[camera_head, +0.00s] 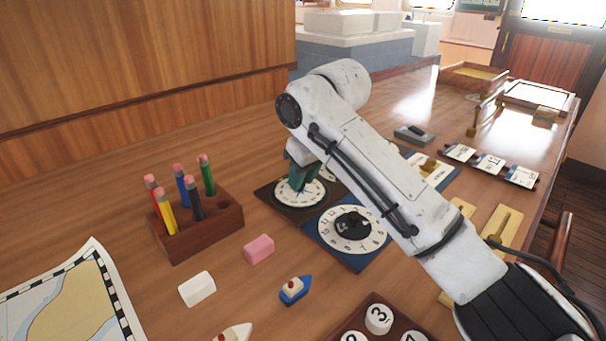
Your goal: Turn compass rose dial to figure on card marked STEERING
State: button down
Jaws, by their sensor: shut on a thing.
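My gripper (299,177) points down over a white dial with marks round its rim, the compass rose dial as far as I can tell (312,194), on a dark square base (268,191). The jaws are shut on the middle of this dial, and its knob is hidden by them. A second white dial with numbers (329,233) and a black centre knob (352,224) sits on a blue base in front. Several small cards (490,165) stand in a row at the right; their lettering is too small to read, so I cannot tell which is marked STEERING.
A wooden block with several pencils (208,226) stands left of the dials. A pink block (259,249), a white block (197,289) and a blue toy boat (296,290) lie in front. A chart (70,300) lies at lower left. Bare wood is free behind the pencils.

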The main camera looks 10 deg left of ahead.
jog(key=shift+r+p, duration=0.1)
jog(key=shift+p, duration=0.25)
jog(key=m+p, duration=0.1)
jog(key=p, duration=0.1)
jog(key=m+p, duration=0.1)
jog(key=p, duration=0.1)
jog(key=shift+s+a+r+m+t+h, duration=0.2)
jog(key=shift+m+t+h, duration=0.1)
jog(key=shift+m+h, duration=0.1)
jog(key=m+h+p, duration=0.1)
jog(key=m+p, duration=0.1)
jog(key=p, duration=0.1)
jog(key=shift+m+t+p, duration=0.3)
jog(key=m+p, duration=0.1)
jog(key=m+h+p, duration=0.1)
jog(key=m+p, duration=0.1)
jog(key=shift+a+f, duration=0.15)
jog(key=shift+a, duration=0.05)
jog(key=shift+f+m+h+p, duration=0.1)
jog(key=shift+m+h+p, duration=0.55)
jog(key=shift+m, duration=0.95)
jog(key=shift+w+a, duration=0.1)
jog(key=c, duration=0.9)
grip_release()
